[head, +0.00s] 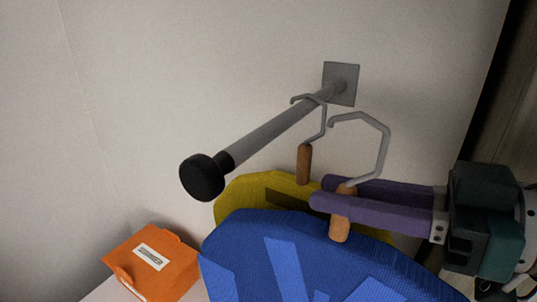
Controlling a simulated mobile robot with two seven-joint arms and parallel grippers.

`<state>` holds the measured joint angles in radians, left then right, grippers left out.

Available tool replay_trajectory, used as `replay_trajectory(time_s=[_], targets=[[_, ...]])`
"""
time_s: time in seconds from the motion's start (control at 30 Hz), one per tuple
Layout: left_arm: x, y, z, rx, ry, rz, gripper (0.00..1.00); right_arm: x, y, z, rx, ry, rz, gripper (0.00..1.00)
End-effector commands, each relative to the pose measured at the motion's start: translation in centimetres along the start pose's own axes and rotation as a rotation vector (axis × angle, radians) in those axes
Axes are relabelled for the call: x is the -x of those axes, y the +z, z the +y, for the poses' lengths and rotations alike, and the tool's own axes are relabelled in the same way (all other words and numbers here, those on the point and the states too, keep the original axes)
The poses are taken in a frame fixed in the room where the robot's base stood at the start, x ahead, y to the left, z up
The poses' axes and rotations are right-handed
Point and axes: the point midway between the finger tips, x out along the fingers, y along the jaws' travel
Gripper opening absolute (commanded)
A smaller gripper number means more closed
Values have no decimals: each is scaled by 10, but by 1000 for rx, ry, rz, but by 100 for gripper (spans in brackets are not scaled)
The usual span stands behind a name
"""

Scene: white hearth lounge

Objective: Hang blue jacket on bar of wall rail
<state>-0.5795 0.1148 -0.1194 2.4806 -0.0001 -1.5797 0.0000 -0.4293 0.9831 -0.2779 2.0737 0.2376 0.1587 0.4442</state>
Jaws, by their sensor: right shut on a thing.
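The wall rail (270,131) is a grey bar that sticks out from a square wall plate, with a black knob at its near end. A yellow garment (240,193) hangs from it by a grey hook with a brown wooden neck, near the plate. My right gripper (328,193) comes in from the right, its purple fingers shut on the wooden neck of the blue jacket's hanger. The blue jacket (270,262) hangs below the fingers, in front of the yellow garment. Its open grey hook (385,145) is right of the bar, apart from it. My left gripper is not in view.
An orange package (155,262) with a white label lies on a pale surface at the lower left. The pale wall is behind the rail. A dark edge runs down the right side. The bar between the yellow garment's hook and the knob is free.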

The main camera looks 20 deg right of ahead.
Motion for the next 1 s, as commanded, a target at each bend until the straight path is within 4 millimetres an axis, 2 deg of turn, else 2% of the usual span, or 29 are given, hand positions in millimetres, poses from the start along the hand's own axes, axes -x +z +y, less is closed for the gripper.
replay_trajectory(time_s=[0.23,1.0], targets=[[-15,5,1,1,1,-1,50,-20,-3,0,5,-3,9,0],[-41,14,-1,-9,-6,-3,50,-82,-14,0,5,-2,8,0]])
